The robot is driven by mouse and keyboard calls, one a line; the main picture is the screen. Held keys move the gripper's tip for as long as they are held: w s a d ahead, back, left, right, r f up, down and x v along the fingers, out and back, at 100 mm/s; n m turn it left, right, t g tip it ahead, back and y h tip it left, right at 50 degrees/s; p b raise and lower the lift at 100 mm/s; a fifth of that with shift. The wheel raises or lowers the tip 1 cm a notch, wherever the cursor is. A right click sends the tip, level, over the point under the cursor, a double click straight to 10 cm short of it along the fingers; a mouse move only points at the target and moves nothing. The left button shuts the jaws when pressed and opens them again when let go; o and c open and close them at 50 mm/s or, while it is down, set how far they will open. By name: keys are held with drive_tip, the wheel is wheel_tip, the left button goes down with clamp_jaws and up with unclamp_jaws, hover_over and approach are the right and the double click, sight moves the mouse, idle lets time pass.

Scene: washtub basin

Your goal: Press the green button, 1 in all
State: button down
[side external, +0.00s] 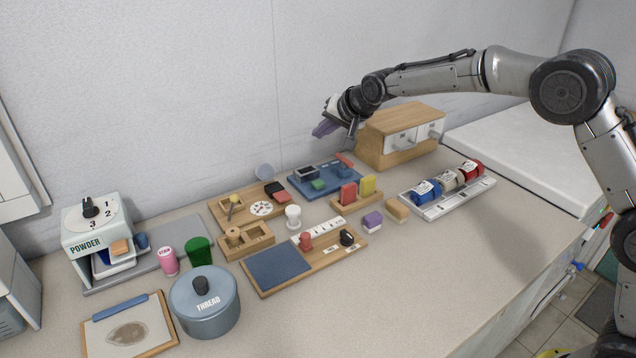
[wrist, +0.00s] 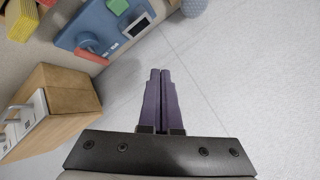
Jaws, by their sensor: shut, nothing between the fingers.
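A green button (side external: 318,185) sits on a blue board (side external: 331,190) near the wall at the back of the counter. The green button also shows at the top of the wrist view (wrist: 118,6), on the blue board (wrist: 84,30). A dark screen (side external: 305,172) and a red piece (side external: 345,160) are on the same board. My gripper (side external: 322,130) has purple fingers and is shut and empty. It is in the air above the back part of the board, close to the wall, apart from the button. The wrist view shows both fingers (wrist: 160,75) side by side.
A wooden drawer box (side external: 380,135) stands right of the board. A wooden rack with red and yellow blocks (side external: 358,200) is in front of it. A blue-grey ball (side external: 264,171) lies left of the board. The counter's front right (side external: 450,270) is clear.

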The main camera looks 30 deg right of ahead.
sight(320, 185)
drive_tip(key=shift+a+f, duration=0.2)
drive_tip(key=shift+f, duration=0.8)
drive_tip(key=shift+f, duration=0.1)
drive_tip(key=shift+f, duration=4.3)
drive_tip(key=shift+f, duration=0.1)
drive_tip(key=shift+f, duration=0.3)
drive_tip(key=shift+f, duration=0.65)
drive_tip(key=shift+r, duration=1)
